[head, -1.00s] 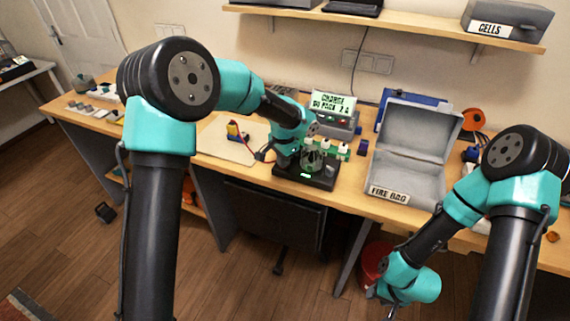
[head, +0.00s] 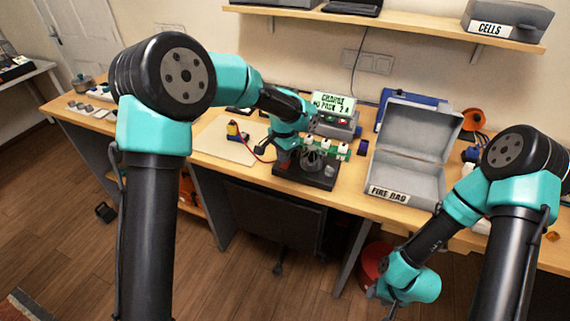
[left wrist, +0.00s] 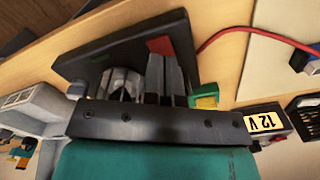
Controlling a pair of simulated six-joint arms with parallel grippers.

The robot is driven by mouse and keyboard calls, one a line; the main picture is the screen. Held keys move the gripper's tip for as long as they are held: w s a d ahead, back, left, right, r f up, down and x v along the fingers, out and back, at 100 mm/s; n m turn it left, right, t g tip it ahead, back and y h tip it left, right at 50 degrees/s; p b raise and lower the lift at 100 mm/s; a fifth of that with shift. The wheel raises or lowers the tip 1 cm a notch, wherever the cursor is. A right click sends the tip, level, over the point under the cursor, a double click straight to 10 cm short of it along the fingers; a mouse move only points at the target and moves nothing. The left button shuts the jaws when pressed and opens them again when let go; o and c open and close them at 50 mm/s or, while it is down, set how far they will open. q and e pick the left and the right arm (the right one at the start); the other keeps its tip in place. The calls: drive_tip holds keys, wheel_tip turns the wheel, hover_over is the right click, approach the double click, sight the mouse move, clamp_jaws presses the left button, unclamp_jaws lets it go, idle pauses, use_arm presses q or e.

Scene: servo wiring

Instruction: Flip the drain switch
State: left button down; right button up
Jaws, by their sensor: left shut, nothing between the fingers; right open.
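A low black box (head: 318,182) stands at the table's front edge, with a grey ribbed cylinder (head: 312,161) on top. In the left wrist view the box (left wrist: 88,62) bears a red patch (left wrist: 159,45), which may be the drain switch; its lettering and position are not readable. My left gripper (head: 287,160) is low over the box's left part, shut and empty. In the left wrist view its fingers (left wrist: 166,78) lie together beside the cylinder (left wrist: 121,84), near the red patch; contact cannot be told. My right gripper (head: 388,300) hangs open below the table's front edge.
A charger with a lit sign (head: 334,104) stands behind the box. A green strip (head: 336,148) is close by. The open grey fire bag box (head: 392,191) is to the right. A pale mat (head: 222,146) with a battery-like pack and red wire is to the left.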

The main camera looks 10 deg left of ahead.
sight(284, 166)
use_arm(q)
drive_tip(key=shift+r, duration=2.15)
